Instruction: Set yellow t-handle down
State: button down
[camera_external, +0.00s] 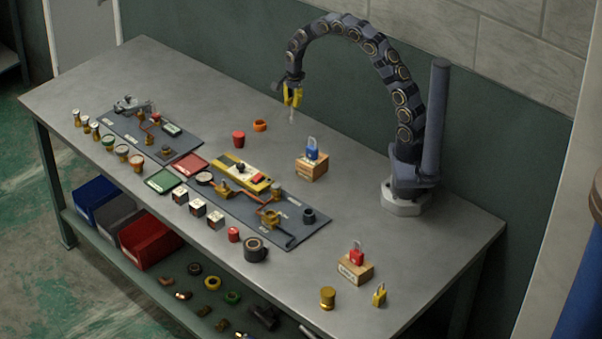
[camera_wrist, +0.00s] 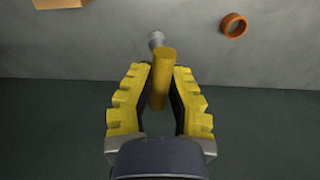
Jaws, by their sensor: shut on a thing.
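My gripper (camera_wrist: 158,100) has yellow ridged fingers. It is shut on the yellow t-handle (camera_wrist: 161,78), whose yellow bar lies between the fingers in the wrist view. A grey metal end (camera_wrist: 156,39) sticks out past the fingertips. In the external view my gripper (camera_external: 292,97) hangs above the back part of the grey table (camera_external: 345,225), with the handle's pale shaft (camera_external: 292,116) pointing down. The shaft's tip looks clear of the tabletop, but the exact gap is hard to tell. The part of the handle between the fingers is partly hidden.
An orange ring (camera_external: 260,125) and a red cap (camera_external: 238,139) stand left of my gripper. A blue padlock (camera_external: 312,149) sits on a wooden block (camera_external: 312,168) to the right. Dark panels with fittings (camera_external: 255,205) lie nearer the front. Bare tabletop surrounds the spot below the handle.

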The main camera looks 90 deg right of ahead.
jog(key=shift+w+d+f, duration=0.6)
jog(key=shift+w+f, duration=0.1)
jog(key=shift+f, duration=0.85)
jog(key=shift+w+d+f, duration=0.65)
jog(key=shift+w+f, duration=0.1)
jog(key=shift+f, duration=0.8)
jog(key=shift+w+d+f, duration=0.6)
jog(key=shift+w+f, duration=0.1)
jog(key=shift+f, duration=0.85)
jog(key=shift+f, duration=0.1)
jog(key=c, duration=1.2)
grip_release()
jog(key=shift+o, duration=0.2)
